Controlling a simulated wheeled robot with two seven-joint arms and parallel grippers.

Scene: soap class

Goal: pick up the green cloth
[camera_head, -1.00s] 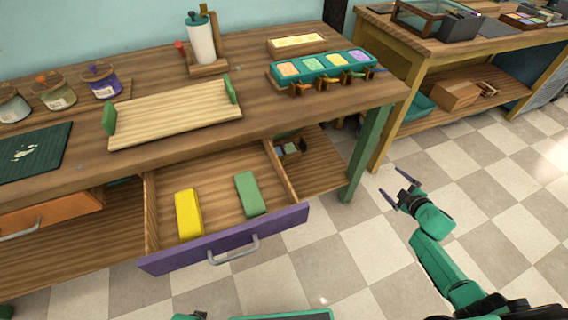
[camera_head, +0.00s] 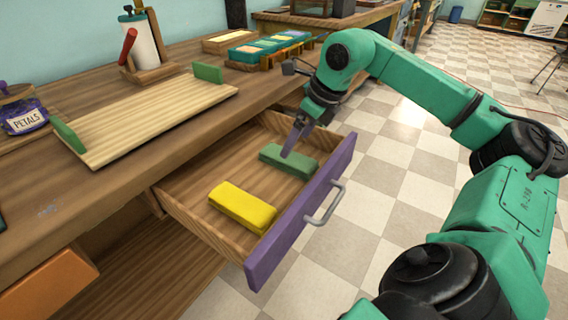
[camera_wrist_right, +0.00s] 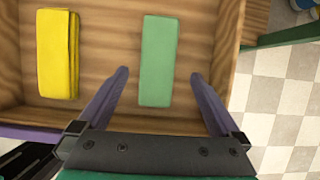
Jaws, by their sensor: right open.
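The green cloth (camera_head: 288,160) is a folded block lying in the open purple-fronted drawer (camera_head: 302,212). In the right wrist view the green cloth (camera_wrist_right: 159,60) lies ahead of and between the two fingers. My right gripper (camera_head: 296,140) is over the drawer, pointing down at the cloth, and in the wrist view my right gripper (camera_wrist_right: 158,75) is open and empty. The fingers appear on either side of the cloth's near end; whether they touch it I cannot tell. My left gripper is not in view.
A yellow folded cloth (camera_head: 242,206) lies in the same drawer, left of the green one. The drawer's wooden walls are close around. A wooden board with green ends (camera_head: 160,110) and a bottle stand (camera_head: 145,48) are on the bench above.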

